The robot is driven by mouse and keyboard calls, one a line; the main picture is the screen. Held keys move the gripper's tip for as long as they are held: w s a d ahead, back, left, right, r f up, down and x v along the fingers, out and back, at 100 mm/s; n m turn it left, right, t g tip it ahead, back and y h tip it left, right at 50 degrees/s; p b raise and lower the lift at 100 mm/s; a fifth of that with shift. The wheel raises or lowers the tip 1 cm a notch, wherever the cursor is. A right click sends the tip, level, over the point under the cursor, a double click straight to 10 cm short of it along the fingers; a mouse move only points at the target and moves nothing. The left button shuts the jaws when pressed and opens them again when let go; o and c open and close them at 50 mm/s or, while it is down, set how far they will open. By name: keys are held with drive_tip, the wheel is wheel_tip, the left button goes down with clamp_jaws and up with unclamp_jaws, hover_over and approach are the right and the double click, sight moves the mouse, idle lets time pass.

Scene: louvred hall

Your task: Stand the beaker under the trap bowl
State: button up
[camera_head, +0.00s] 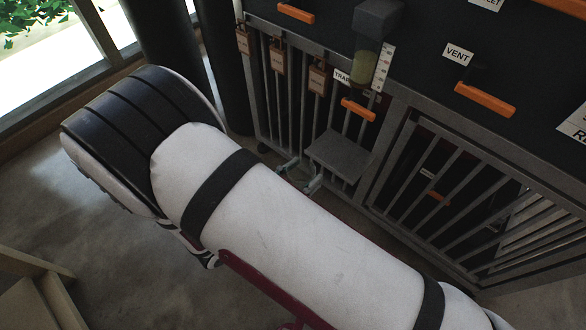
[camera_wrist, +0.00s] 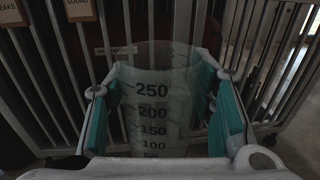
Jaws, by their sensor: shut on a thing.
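The clear beaker (camera_wrist: 153,95) with dark graduations up to 250 stands upright between the teal pads of my gripper (camera_wrist: 165,112) in the wrist view. My gripper is shut on it. In the head view my gripper (camera_head: 299,179) shows only in part beyond my white arm, and the beaker is hard to make out there. The trap bowl (camera_head: 365,68), glass with yellow-green liquid, hangs under a dark block beside a white scale. A grey shelf (camera_head: 340,156) juts out below the bowl. My gripper is lower than this shelf and to its left.
An orange handle (camera_head: 358,109) sits between bowl and shelf. Brown tags (camera_head: 277,56) hang on the barred front (camera_head: 270,100). A VENT label (camera_head: 458,54) and another orange handle (camera_head: 485,100) are at right. Bars stand close behind the beaker.

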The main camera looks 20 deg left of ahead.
drive_tip(key=shift+w+d+f, duration=0.1)
drive_tip(key=shift+w+d, duration=0.05)
drive_tip(key=shift+w, duration=0.45)
drive_tip(key=shift+w+d, duration=0.1)
drive_tip(key=shift+w, duration=0.5)
drive_tip(key=shift+w+a+f+b+x, duration=0.15)
drive_tip(key=shift+a+b+x, duration=0.15)
drive_tip(key=shift+x, duration=2.55)
drive_tip(key=shift+w+a+f+b+x, duration=0.15)
drive_tip(key=shift+a+b+x, duration=0.2)
drive_tip(key=shift+x, duration=2.5)
drive_tip(key=shift+w+a+f+b+x, duration=0.2)
drive_tip(key=shift+a+b+x, duration=0.1)
drive_tip(key=shift+x, duration=2.55)
drive_tip(key=shift+f+b, duration=0.45)
drive_tip(key=shift+f, duration=0.25)
drive_tip(key=shift+f, duration=0.25)
drive_tip(key=o, duration=1.3)
drive_tip(key=shift+s, duration=0.1)
drive_tip(key=shift+d+v, duration=0.15)
drive_tip(key=shift+v, duration=2.1)
drive_tip(key=shift+d+v, duration=0.15)
drive_tip(key=shift+v, duration=2.05)
drive_tip(key=shift+s, duration=0.15)
